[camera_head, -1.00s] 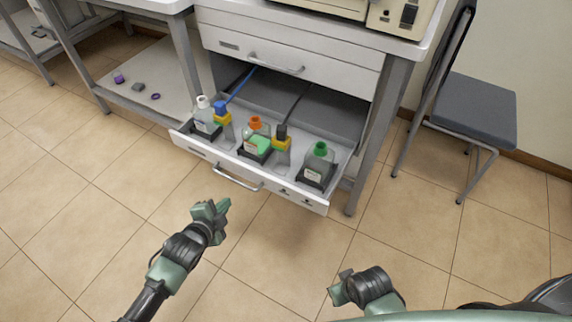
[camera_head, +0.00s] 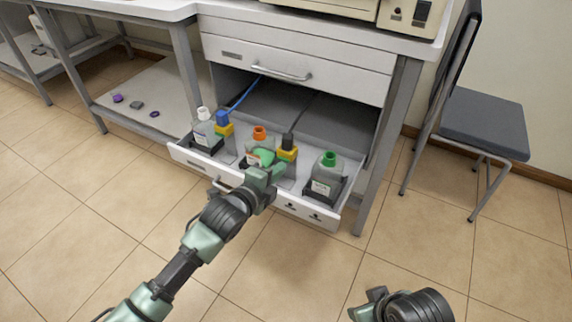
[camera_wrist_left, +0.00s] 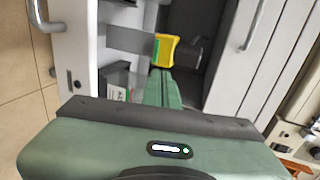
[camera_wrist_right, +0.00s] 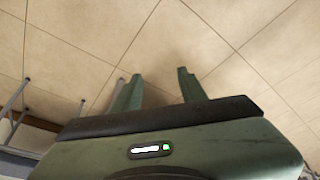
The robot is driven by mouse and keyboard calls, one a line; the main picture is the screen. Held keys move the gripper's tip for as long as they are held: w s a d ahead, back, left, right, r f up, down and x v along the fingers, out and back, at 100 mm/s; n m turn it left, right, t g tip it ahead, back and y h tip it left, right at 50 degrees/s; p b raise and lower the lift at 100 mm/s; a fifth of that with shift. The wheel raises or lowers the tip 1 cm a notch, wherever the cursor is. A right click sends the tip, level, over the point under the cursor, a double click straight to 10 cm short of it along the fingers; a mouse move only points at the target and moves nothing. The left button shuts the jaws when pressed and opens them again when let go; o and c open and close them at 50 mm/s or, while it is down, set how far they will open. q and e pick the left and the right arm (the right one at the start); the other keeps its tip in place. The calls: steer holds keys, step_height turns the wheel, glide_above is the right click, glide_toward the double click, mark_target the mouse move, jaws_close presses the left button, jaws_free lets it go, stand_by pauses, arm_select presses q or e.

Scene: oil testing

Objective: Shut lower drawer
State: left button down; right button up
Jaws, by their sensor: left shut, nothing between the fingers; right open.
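The lower drawer (camera_head: 330,222) is pulled out of the cabinet and holds several bottles, some in dark holders. Its handle (camera_head: 214,187) is partly hidden behind my left arm. My left gripper (camera_head: 272,168) is shut and empty, over the drawer's front edge near the middle bottles. My right gripper (camera_head: 366,304) is low at the bottom of the head view. In the right wrist view it is open and empty (camera_wrist_right: 158,90) above the floor.
The upper drawer (camera_head: 300,62) is closed. A chair (camera_head: 484,125) stands to the right of the cabinet. A low shelf (camera_head: 150,90) with small purple and grey items is on the left. The tiled floor in front is clear.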

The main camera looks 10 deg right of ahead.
mark_target(291, 156)
arm_select(q)
steer(key=x, duration=0.3)
steer(key=shift+w+d+r+b, duration=0.2)
steer(key=shift+w+r+b, duration=0.1)
steer(key=shift+w+b, duration=0.05)
steer(key=shift+w+d, duration=0.25)
steer(key=shift+w, duration=0.05)
arm_select(e)
steer(key=w+a+r+t+y, duration=0.1)
steer(key=w+a+r+t, duration=0.1)
steer(key=w, duration=0.5)
steer(key=shift+t, duration=0.8)
steer(key=shift+a+r, duration=0.1)
